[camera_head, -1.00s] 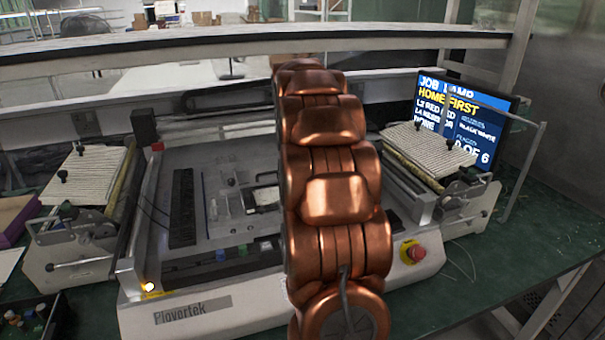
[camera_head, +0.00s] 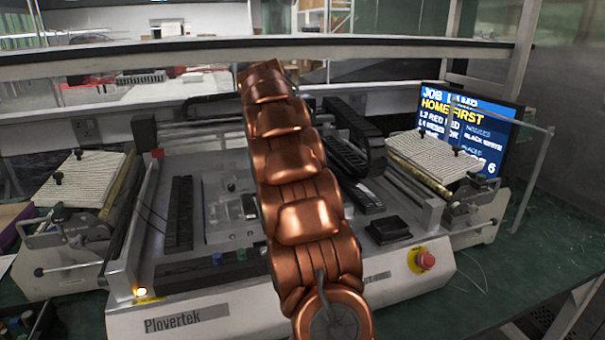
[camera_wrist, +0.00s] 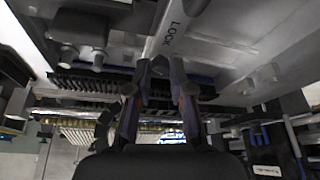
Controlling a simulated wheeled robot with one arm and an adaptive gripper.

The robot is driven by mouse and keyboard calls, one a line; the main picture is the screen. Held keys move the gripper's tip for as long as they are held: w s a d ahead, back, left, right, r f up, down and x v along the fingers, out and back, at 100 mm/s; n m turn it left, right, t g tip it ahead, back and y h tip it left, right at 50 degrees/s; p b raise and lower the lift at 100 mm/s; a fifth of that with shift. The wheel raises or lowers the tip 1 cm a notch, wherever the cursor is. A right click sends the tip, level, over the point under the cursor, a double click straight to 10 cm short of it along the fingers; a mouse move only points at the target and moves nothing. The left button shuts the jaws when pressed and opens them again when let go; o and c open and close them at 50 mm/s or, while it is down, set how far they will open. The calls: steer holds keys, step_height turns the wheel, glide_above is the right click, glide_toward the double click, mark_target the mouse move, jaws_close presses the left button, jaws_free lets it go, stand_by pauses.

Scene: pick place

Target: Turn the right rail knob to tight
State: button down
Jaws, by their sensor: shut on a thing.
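In the wrist view my gripper (camera_wrist: 160,72) has its two fingertips close about the lower end of a pale bar marked LOCK (camera_wrist: 172,25). It appears shut on that bar end. I cannot tell whether this bar belongs to the right rail knob, and no tight mark is readable. Grey cylindrical knobs (camera_wrist: 97,60) show to the left, apart from the fingers. In the head view my copper arm hides the gripper and part of the machine marked Plovertek (camera_head: 290,305).
A red stop button (camera_head: 425,260) is at the machine's front right. A black tray (camera_head: 388,230) and a black cable chain (camera_head: 350,150) lie right of my arm. A screen (camera_head: 465,125) stands behind the right feeder (camera_head: 435,160). A shelf (camera_head: 270,55) spans the back.

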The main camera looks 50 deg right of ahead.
steer(key=shift+m, duration=0.4)
steer(key=c, duration=1)
jaws_free()
steer(key=shift+c, duration=0.2)
steer(key=shift+r, duration=0.1)
steer(key=shift+v, duration=2.4)
steer(key=w+a, duration=0.1)
steer(key=a, duration=0.3)
steer(key=w+a, duration=0.1)
steer(key=a, duration=0.2)
steer(key=w+a, duration=0.1)
steer(key=a, duration=0.3)
steer(key=shift+a, duration=0.3)
